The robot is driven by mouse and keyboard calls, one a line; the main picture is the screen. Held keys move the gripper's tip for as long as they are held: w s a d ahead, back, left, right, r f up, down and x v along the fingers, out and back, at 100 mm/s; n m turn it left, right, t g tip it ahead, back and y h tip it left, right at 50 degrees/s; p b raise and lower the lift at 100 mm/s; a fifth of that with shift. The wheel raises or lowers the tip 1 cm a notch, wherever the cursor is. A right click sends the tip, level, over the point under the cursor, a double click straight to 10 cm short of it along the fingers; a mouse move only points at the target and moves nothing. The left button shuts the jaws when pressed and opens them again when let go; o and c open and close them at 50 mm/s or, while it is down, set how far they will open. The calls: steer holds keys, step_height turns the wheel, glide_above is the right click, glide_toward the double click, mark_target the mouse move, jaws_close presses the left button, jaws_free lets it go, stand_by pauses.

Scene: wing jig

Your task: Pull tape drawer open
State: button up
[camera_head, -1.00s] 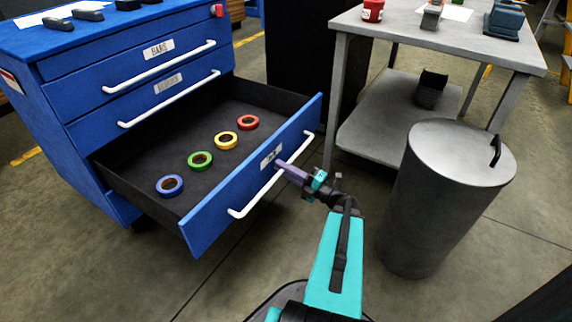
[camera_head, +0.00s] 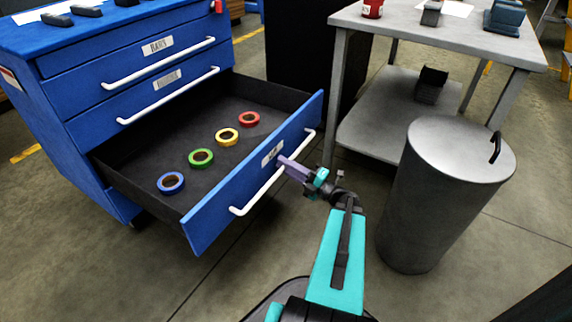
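The fingers look shut on the bar; the far finger is mostly hidden.
Two shut drawers with white handles (camera_head: 160,64) are above, in the blue cabinet (camera_head: 90,150). A grey metal table (camera_head: 400,25) with a lower shelf stands behind at right. A grey lidded bin (camera_head: 440,215) stands close to the right of my arm. Floor left of my arm is clear.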

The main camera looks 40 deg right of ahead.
steer(key=p+v, duration=0.3)
steer(key=v, duration=1)
steer(key=shift+s+p, duration=0.25)
steer(key=shift+p, duration=0.05)
steer(key=shift+d+r, duration=0.1)
steer(key=shift+d, duration=0.05)
